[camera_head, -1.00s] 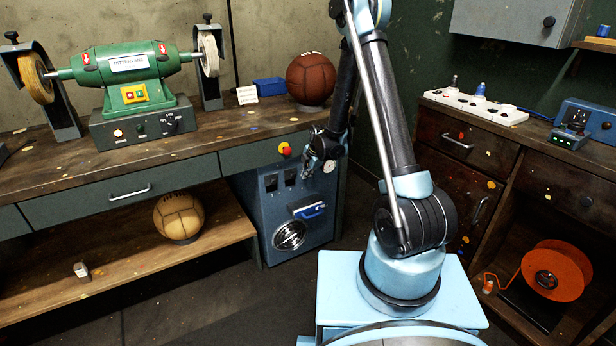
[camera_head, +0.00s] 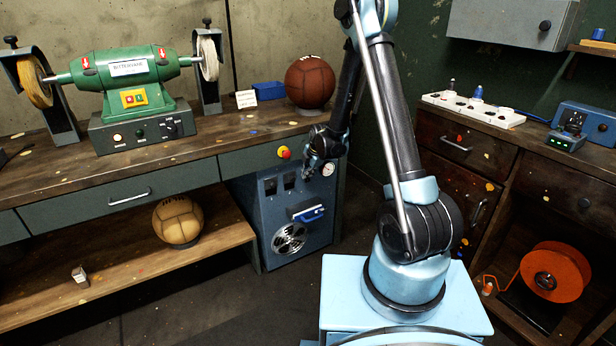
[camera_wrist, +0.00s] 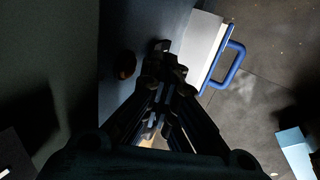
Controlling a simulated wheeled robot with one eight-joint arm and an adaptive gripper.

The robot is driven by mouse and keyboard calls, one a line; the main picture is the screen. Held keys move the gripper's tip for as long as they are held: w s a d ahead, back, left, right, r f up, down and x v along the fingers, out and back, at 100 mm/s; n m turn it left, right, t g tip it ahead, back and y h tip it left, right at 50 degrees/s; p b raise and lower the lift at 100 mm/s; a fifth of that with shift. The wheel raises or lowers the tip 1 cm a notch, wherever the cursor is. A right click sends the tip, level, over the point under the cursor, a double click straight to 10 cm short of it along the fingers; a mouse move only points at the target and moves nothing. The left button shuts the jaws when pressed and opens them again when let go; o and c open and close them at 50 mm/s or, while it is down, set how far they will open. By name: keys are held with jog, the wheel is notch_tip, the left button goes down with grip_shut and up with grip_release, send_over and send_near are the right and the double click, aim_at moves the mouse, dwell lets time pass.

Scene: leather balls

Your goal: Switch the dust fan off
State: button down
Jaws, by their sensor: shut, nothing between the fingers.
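The dust fan is a blue-grey cabinet (camera_head: 263,225) under the bench's right end, with a round fan grille (camera_head: 289,238) low on its front and a drawer with a blue handle (camera_head: 311,215). Dark square panels and a small round gauge sit along its upper front. My gripper (camera_head: 312,164) is at the cabinet's upper front and hides part of it. In the wrist view my gripper (camera_wrist: 165,92) is shut and empty, with its tips close to a small dark fitting (camera_wrist: 160,46) on the cabinet face. I cannot tell whether they touch.
A red and yellow knob (camera_head: 284,152) is on the bench front, just left of my gripper. The bench (camera_head: 60,172) holds a green grinder (camera_head: 128,72) and a brown ball (camera_head: 310,82). A tan ball (camera_head: 178,220) is on the lower shelf. The floor in front is clear.

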jog(key=v, duration=1.1)
jog(key=shift+s+d, duration=0.35)
jog(key=shift+s, duration=0.15)
jog(key=shift+r, duration=0.15)
